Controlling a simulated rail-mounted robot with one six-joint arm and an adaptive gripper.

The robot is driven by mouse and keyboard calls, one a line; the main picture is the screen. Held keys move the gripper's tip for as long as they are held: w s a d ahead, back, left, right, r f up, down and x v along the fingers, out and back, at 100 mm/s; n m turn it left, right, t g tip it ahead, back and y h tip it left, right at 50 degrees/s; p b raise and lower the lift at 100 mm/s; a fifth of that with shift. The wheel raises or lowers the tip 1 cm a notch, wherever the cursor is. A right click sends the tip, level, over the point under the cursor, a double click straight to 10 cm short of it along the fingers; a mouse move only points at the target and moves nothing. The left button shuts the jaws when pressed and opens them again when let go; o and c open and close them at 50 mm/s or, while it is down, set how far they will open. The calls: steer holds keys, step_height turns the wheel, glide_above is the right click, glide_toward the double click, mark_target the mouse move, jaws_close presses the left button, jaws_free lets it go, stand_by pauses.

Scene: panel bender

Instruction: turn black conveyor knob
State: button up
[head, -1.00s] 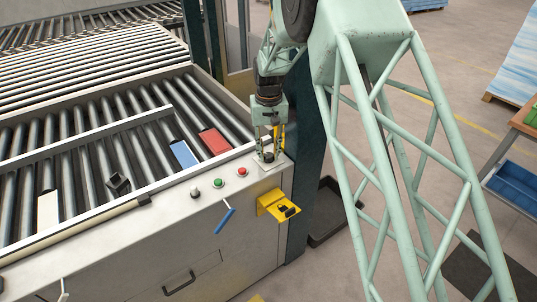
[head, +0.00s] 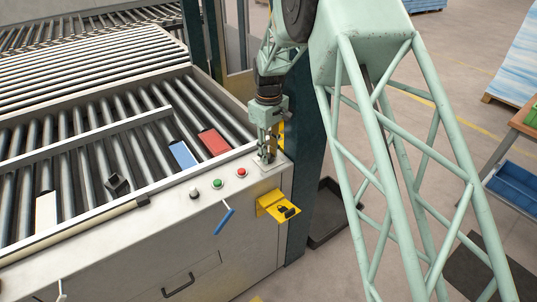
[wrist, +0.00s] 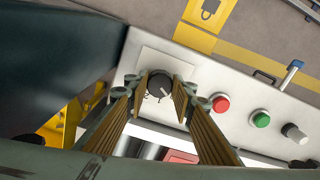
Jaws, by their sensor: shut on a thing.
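The black conveyor knob (wrist: 159,85) is round with a pale pointer line and sits on a light square plate (wrist: 146,62) at the panel's end. My gripper (wrist: 159,88) reaches over it in the wrist view, with one finger on each side of the knob, shut on it. In the head view my gripper (head: 267,153) points down at the panel corner, and the knob is mostly hidden there by the fingers.
A yellow bracket with a padlock (head: 277,206) and a blue lever (head: 224,220) stick out from the front. A dark post (head: 305,150) stands close right of my gripper.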

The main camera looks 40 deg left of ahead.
mark_target(269, 156)
stand_by(0.4)
steer(key=o, duration=0.9)
steer(key=shift+r, duration=0.1)
steer(key=shift+r, duration=5.95)
